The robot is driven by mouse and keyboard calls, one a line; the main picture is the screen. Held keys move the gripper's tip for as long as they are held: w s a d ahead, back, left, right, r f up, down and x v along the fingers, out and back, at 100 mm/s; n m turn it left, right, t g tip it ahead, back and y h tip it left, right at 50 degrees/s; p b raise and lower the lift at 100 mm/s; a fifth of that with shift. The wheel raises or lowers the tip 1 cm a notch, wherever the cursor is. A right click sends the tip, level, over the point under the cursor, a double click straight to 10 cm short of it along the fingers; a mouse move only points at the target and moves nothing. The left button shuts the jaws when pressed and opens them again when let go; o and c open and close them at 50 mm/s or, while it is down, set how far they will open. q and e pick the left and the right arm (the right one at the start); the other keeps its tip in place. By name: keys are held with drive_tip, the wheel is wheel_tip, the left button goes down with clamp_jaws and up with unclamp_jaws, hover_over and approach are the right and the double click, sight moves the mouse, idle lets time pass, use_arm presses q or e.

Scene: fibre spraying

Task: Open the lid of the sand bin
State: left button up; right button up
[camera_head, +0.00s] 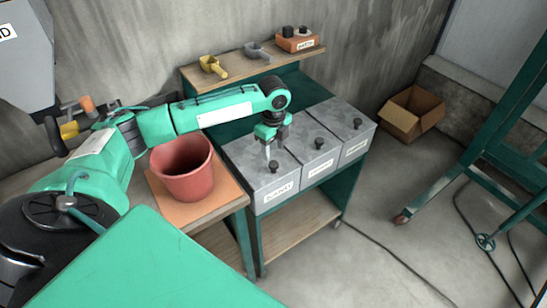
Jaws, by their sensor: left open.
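Three grey metal bins stand side by side in a green cart, each with a flat lid, a black knob and a white front label. The middle lid (308,132) and the right lid (345,112) are closed too. My left gripper (271,152) is open and points down just above the left bin's knob; contact is unclear. My right gripper is not in view.
A red bucket (183,172) stands on a wooden board left of the bins. A wooden shelf (232,67) behind holds a yellow scoop (212,66), a grey scoop (257,51) and an orange box (297,42). A cardboard box (411,113) sits on the floor at right.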

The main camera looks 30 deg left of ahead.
sight(273, 163)
use_arm(q)
drive_tip(key=shift+f+p, duration=0.55)
drive_tip(key=shift+f, duration=2.65)
drive_tip(key=shift+c, duration=0.2)
drive_tip(key=shift+w+a, duration=0.1)
clamp_jaws()
